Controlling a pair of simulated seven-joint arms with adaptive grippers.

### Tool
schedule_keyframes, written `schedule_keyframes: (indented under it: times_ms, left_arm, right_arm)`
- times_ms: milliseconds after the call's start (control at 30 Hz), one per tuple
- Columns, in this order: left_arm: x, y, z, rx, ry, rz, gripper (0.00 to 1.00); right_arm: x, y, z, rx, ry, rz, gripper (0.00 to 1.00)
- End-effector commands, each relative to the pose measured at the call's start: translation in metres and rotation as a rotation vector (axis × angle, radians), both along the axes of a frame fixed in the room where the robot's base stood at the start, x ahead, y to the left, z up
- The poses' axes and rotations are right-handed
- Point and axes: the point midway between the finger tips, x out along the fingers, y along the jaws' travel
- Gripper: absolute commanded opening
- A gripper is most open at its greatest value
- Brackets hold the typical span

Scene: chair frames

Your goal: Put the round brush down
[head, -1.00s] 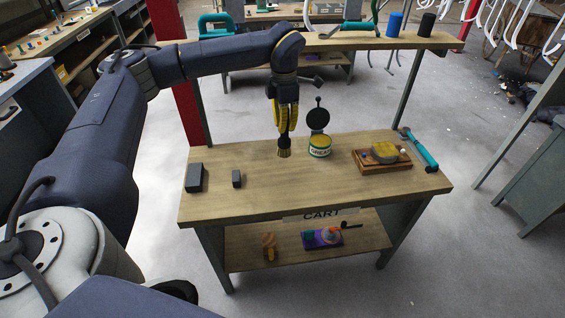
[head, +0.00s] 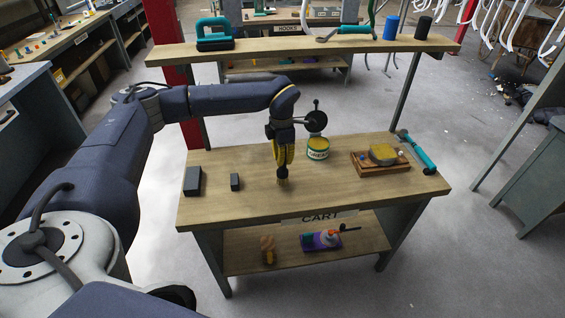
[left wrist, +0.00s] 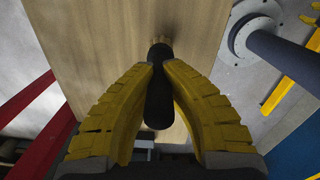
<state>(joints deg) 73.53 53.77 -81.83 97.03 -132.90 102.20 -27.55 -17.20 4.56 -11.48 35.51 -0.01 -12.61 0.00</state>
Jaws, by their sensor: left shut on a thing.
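The round brush (head: 283,172) has a dark handle and a short tan bristle end. It is upright, bristles down, at the cart's wooden top (head: 235,208). My left gripper (head: 283,160) is shut on its handle. In the left wrist view the two yellow fingers of my left gripper (left wrist: 160,68) close on the dark handle of the brush (left wrist: 159,100), with the bristle end toward the wood. The bristles look to be at or just above the surface; I cannot tell if they touch. My right gripper is not in view.
A grease tin (head: 318,148) with its lid open stands right of the brush. A wooden tray (head: 368,168) with a yellow sponge-like piece and a teal-handled tool (head: 418,152) lie farther right. Two dark blocks (head: 193,181) stand at left. The front middle of the top is clear.

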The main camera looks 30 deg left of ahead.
Motion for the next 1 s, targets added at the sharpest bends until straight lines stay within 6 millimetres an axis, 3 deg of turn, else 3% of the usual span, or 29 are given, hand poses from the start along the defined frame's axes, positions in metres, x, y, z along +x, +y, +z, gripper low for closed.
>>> schedule_keyframes:
  times_ms: [133, 567, 600, 767, 1000]
  left_arm:
    - [0.0, 0.0, -0.018, -0.001, 0.002, 0.0, 0.0]
    - [0.0, 0.0, -0.022, 0.0, 0.001, 0.001, 0.0]
    - [0.0, 0.0, -0.022, 0.0, 0.001, 0.001, 0.11]
    - [0.0, 0.0, -0.022, 0.0, 0.001, 0.001, 0.28]
    - [0.0, 0.0, -0.022, -0.001, 0.001, 0.001, 0.28]
  right_arm:
    - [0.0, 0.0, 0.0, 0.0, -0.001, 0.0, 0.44]
    - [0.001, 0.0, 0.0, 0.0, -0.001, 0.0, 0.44]
    - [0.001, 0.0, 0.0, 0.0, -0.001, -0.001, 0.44]
    - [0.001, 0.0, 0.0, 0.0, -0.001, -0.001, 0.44]
    - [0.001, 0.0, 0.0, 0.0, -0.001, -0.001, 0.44]
